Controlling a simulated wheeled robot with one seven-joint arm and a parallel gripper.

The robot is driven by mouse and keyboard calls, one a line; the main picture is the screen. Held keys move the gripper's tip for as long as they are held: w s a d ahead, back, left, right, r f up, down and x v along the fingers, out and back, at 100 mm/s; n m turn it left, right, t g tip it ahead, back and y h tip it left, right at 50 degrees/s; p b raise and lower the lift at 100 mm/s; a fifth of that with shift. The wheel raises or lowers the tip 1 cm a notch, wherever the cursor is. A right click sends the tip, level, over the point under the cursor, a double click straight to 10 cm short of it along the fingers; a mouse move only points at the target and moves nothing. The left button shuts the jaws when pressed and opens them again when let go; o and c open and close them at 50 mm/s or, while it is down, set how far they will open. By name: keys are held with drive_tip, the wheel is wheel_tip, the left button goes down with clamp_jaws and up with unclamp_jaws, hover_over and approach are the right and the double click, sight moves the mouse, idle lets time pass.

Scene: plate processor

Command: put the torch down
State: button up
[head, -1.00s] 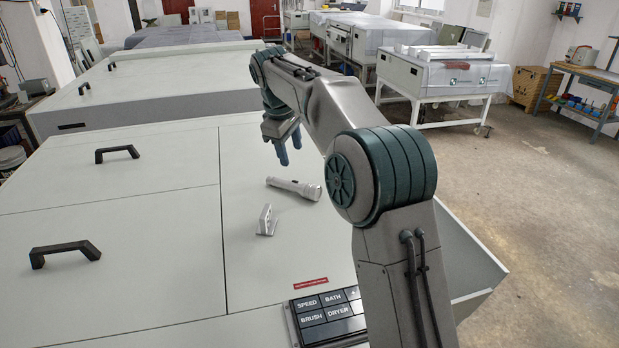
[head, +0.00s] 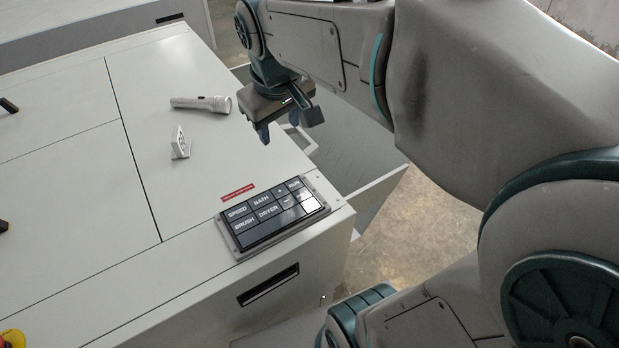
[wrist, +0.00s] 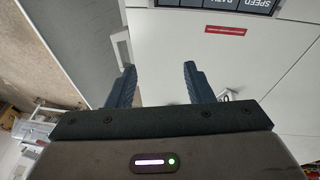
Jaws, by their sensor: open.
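The silver torch (head: 201,103) lies on its side on the white machine top, with its wide head toward the right. My gripper (head: 290,130) is open and empty, to the right of the torch and apart from it, above the right edge of the machine top. In the wrist view both fingers of my gripper (wrist: 160,85) stand well apart with nothing between them. The torch cannot be made out in the wrist view.
A small white bracket (head: 180,143) stands just below the torch. A black button panel (head: 275,214) sits at the machine's front corner, beside a red label (head: 238,191); the label also shows in the wrist view (wrist: 226,30).

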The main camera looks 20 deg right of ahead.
drive_tip(key=s+f+m, duration=0.1)
drive_tip(key=s+f, duration=0.1)
drive_tip(key=s, duration=0.1)
drive_tip(key=s+d+f+m, duration=0.1)
drive_tip(key=s+f, duration=0.1)
drive_tip(key=s, duration=0.1)
drive_tip(key=s+d+f+m, duration=0.1)
drive_tip(key=s+f, duration=0.1)
drive_tip(key=s, duration=0.1)
drive_tip(key=shift+s+y, duration=0.3)
drive_tip(key=shift+s+f, duration=0.35)
